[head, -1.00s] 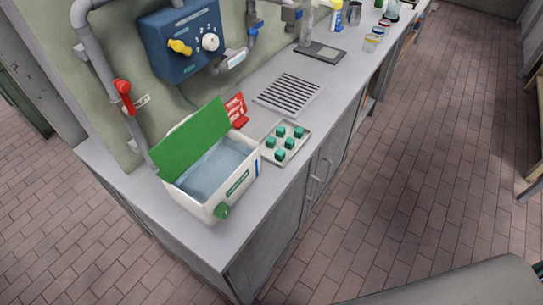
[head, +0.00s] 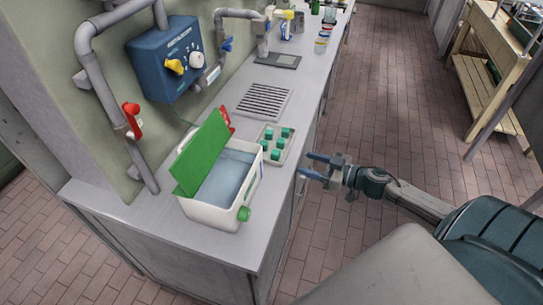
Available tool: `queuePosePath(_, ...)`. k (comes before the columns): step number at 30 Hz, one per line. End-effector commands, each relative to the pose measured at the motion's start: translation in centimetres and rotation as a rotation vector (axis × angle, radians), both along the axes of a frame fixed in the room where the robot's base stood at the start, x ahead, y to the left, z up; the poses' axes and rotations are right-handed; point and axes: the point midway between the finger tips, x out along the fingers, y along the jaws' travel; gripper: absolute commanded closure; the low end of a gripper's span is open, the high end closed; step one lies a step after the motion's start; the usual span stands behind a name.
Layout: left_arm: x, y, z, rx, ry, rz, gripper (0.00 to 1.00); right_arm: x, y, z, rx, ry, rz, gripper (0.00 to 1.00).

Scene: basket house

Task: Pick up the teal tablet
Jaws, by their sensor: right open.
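Several small teal tablets (head: 275,154) sit on a light square tray (head: 262,157) on the grey counter. My right gripper (head: 308,165) is open and empty, its two blue fingers pointing left at the counter's front edge. It is just right of the tray and apart from the tablets. My left gripper is not in view.
A white box (head: 207,213) with a raised green lid (head: 203,152) and water-like blue inside stands left of the tray. A red item is partly hidden behind the lid. A drain grate (head: 264,99) lies behind the tray. The grey counter (head: 135,215) is bare at the near left.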

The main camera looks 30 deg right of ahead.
Motion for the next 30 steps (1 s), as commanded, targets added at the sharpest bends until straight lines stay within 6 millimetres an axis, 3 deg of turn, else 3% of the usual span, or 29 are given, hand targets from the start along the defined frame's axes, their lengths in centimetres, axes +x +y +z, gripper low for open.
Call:
queuePosePath(9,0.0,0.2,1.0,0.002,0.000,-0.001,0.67,2.8,1.4,-0.2,0.002,-0.002,-0.006,0.48)
queuePosePath(20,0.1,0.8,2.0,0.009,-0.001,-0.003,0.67,4.6,2.5,-0.2,0.002,0.000,-0.005,0.48)
queuePosePath(25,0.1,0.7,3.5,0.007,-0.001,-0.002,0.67,6.7,3.8,0.3,0.003,-0.001,-0.006,0.48)
queuePosePath(30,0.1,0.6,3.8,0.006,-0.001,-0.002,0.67,8.2,4.6,-0.3,0.001,0.002,-0.006,0.48)
